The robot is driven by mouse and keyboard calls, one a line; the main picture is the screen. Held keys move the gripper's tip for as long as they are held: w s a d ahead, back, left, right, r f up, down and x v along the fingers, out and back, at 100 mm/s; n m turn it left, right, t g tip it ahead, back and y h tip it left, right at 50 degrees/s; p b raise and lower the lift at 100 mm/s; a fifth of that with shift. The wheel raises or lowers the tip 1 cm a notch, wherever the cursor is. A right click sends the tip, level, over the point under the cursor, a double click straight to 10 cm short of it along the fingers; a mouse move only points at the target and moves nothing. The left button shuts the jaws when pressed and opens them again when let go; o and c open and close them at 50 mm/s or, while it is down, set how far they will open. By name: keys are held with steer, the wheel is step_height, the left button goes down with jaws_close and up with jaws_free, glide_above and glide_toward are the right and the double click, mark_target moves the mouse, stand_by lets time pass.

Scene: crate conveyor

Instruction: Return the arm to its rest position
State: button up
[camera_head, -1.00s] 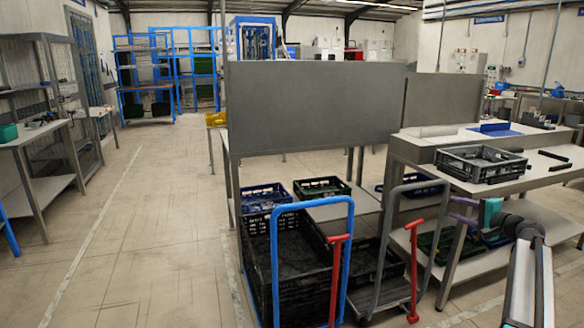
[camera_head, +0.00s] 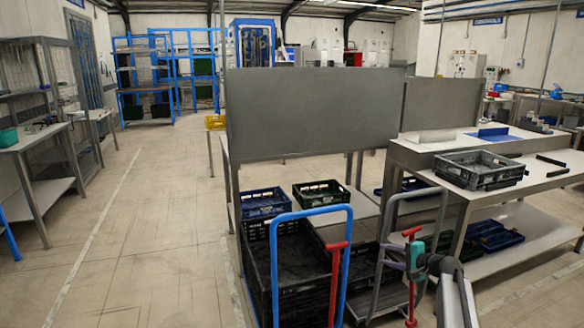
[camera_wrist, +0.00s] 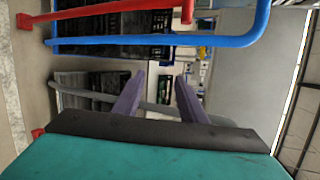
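My gripper (camera_head: 388,256) has a teal body and purple fingers. In the head view it is at the lower right, in front of the grey cart handle, with my arm reaching up to it from the bottom edge. In the wrist view the two purple fingers (camera_wrist: 160,84) stand apart with nothing held between them. The wrist view is turned on its side and looks toward the carts. Whether the gripper touches the grey handle cannot be told from the head view.
A blue cart handle (camera_head: 349,255) and a grey cart handle (camera_head: 388,225) stand close by, each with a red lever. Stacked black crates (camera_head: 300,285) sit behind. A grey crate (camera_head: 478,178) rests on the workbench (camera_head: 540,178). The floor at left is clear.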

steer(key=s+a+f+n+g+p, duration=0.1)
steer(key=s+a+f+g, duration=0.1)
steer(key=s+a+f, duration=0.5)
steer(key=s+a+f+n+g+p, duration=0.1)
steer(key=s+a+f+g+p, duration=0.2)
steer(key=a+f, duration=0.7)
steer(key=s+a+f+n+g, duration=0.1)
steer(key=s+a+f+g, duration=0.1)
steer(key=s+a+f, duration=0.45)
steer(key=s+a+f+n+g, duration=0.2)
steer(key=s+f, duration=0.2)
steer(key=s, duration=0.5)
steer(key=s+a+f+n+g+h+p, duration=0.1)
steer(key=s+f+n+g+h, duration=0.2)
steer(key=s, duration=0.9)
steer(key=s+a+f+n+g+p, duration=0.15)
steer(key=s+f, duration=0.35)
steer(key=s, duration=0.7)
steer(key=s+d+r+n+g+h, duration=0.1)
steer(key=s+d+n+g+h, duration=0.2)
steer(key=s+d, duration=0.6)
steer(key=s+h, duration=0.2)
steer(key=s, duration=0.1)
steer(key=shift+d+r, duration=0.15)
steer(key=shift+r, duration=0.05)
